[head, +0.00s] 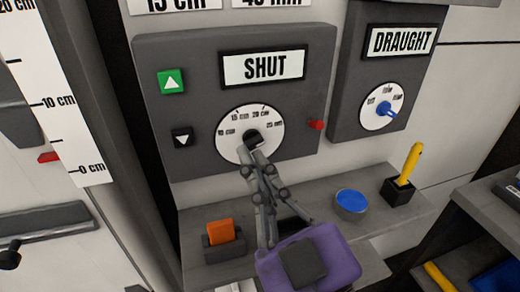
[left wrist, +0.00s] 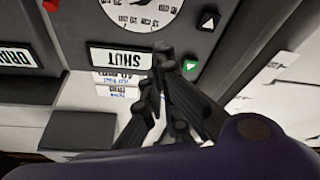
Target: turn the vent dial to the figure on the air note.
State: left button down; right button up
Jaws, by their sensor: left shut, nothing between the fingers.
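A small white dial with a blue knob (head: 383,108) sits under the DRAUGHT sign (head: 401,41) on the right grey panel. The larger white dial (head: 233,128) sits under the SHUT sign (head: 264,67) on the left panel. Its rim carries cm figures. No dial is labelled as the vent dial. My left gripper (head: 250,150) is shut and empty, its tips at the lower middle of the larger dial; contact is unclear. It also shows in the left wrist view (left wrist: 163,52). Two cut-off notes at the top read 15 cm (head: 166,5) and about 45 mm (head: 272,2); neither is identifiable as the air note.
The left panel has a green up button (head: 171,81), a black down button (head: 183,138) and a red knob (head: 316,125). The shelf below holds an orange block (head: 221,231), a blue-topped round tub (head: 351,201) and a yellow-handled tool (head: 411,162) in a black holder.

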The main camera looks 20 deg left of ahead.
aim_at(254, 142)
pick_arm(q)
jog(key=w+a, duration=0.1)
jog(key=w, duration=0.1)
jog(key=w+a, duration=0.2)
jog(key=w, duration=0.1)
jog(key=w+a, duration=0.2)
jog(key=shift+w+r, duration=0.25)
jog(key=shift+w, duration=0.05)
jog(key=shift+w+d+f, duration=0.1)
jog(key=shift+d+f, duration=0.2)
jog(key=shift+f, duration=0.4)
pick_arm(e)
jog(key=shift+w+r, duration=0.15)
jog(key=shift+w, duration=0.5)
pick_arm(q)
jog(key=shift+a+n, duration=0.1)
jog(key=shift+n, duration=0.2)
pick_arm(e)
jog(key=shift+d+r, duration=0.1)
jog(key=shift+r, duration=0.1)
pick_arm(q)
jog(key=shift+f+n+p, duration=0.1)
jog(key=shift+n+p, duration=0.3)
jog(key=shift+n, duration=0.1)
pick_arm(e)
jog(key=shift+s+d+r, duration=0.1)
jog(key=shift+d, duration=0.1)
